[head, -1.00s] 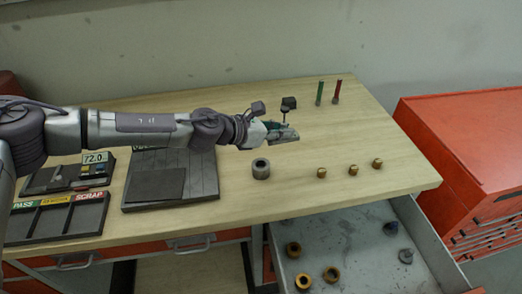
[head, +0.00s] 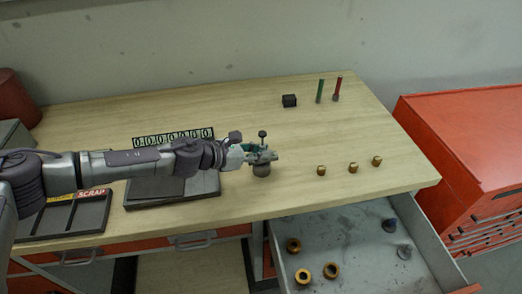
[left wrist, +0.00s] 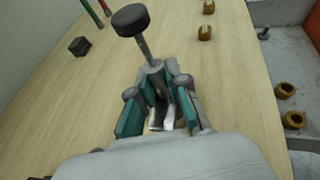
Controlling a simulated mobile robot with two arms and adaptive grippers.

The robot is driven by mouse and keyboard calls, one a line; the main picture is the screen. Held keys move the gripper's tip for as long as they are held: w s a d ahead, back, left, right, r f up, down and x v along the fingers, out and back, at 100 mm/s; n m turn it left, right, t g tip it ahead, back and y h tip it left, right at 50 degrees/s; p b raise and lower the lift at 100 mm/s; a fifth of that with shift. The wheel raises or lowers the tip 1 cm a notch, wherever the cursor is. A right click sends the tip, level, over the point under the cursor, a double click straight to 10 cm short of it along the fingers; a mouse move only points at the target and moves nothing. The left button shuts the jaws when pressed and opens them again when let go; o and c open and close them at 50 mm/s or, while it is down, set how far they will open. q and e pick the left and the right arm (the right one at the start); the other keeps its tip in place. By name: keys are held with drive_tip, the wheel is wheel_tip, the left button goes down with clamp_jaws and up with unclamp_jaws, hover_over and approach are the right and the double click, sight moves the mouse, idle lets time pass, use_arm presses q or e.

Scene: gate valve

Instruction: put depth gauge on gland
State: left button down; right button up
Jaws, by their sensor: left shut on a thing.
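The depth gauge (head: 262,134), with a dark round knob on a thin stem, is held upright in my left gripper (head: 262,157). Its knob and stem also show large in the left wrist view (left wrist: 130,20), rising from between the closed fingers (left wrist: 160,100). The gland cannot be made out in the left wrist view. My right gripper is not in view.
A black block (head: 289,101) and green and red pins (head: 320,91) stand at the back right. Several brass pieces (head: 353,167) stand right of the gland. An open drawer (head: 345,240) holds brass rings and grey parts. A dark plate (head: 170,187) lies left.

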use_arm(q)
drive_tip(key=shift+f, duration=0.25)
drive_tip(key=c, duration=1.1)
unclamp_jaws()
drive_tip(key=shift+c, duration=0.2)
drive_tip(key=shift+r, duration=0.2)
drive_tip(key=shift+a+r, duration=0.15)
drive_tip(key=shift+a, duration=0.1)
drive_tip(key=b+v, duration=0.1)
drive_tip(key=v, duration=1)
drive_tip(key=shift+s+a+r, duration=0.15)
drive_tip(key=shift+s+a, duration=0.05)
